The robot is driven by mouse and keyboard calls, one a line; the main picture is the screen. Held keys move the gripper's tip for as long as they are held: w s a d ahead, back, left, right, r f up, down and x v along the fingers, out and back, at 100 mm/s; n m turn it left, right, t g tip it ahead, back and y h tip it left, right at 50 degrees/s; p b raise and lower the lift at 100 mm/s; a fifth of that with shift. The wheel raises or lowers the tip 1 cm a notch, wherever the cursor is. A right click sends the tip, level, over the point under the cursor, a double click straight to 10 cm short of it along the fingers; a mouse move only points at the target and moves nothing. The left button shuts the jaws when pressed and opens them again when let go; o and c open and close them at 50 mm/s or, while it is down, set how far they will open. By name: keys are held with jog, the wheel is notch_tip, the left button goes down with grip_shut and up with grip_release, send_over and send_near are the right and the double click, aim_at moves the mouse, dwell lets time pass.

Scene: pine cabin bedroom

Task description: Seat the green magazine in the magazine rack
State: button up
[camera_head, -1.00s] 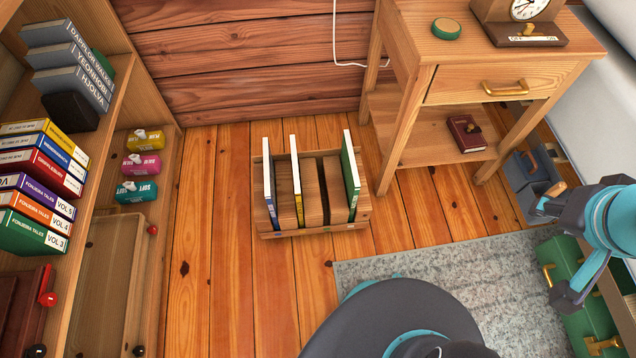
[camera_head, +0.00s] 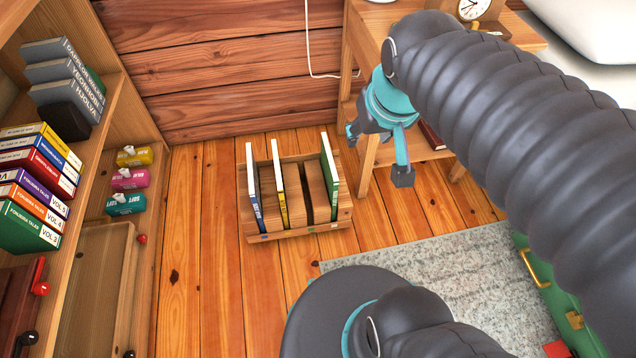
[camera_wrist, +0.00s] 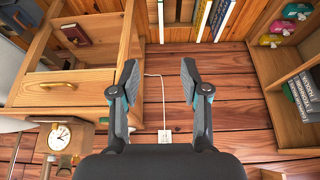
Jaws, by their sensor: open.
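The green magazine (camera_head: 331,172) stands nearly upright at the right end of the wooden magazine rack (camera_head: 300,228), to the right of an empty dark slot. I cannot tell how deep its lower edge sits. A blue magazine (camera_head: 254,200) and a yellow magazine (camera_head: 280,190) stand in the rack's left part. My gripper (camera_head: 378,156) is open and empty, apart from the green magazine and to its right in the head view. In the wrist view, my open gripper (camera_wrist: 160,80) has nothing between its fingers, and the rack's magazines show at the top.
The nightstand (camera_head: 362,165) stands close beside my gripper, partly hidden by my arm. A grey rug (camera_head: 420,275) lies in front, and bare floor surrounds the rack. A white cord (camera_wrist: 163,100) hangs on the wall.

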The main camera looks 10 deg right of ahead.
jog(key=w+f+g+b, duration=0.1)
jog(key=w+f, duration=0.3)
jog(key=w, duration=0.4)
jog(key=g+b, duration=0.4)
send_over(329, 154)
notch_tip(329, 154, down, 21)
notch_tip(329, 154, down, 14)
jog(key=shift+s+r+b, duration=0.1)
jog(key=shift+b, duration=1.1)
grip_shut()
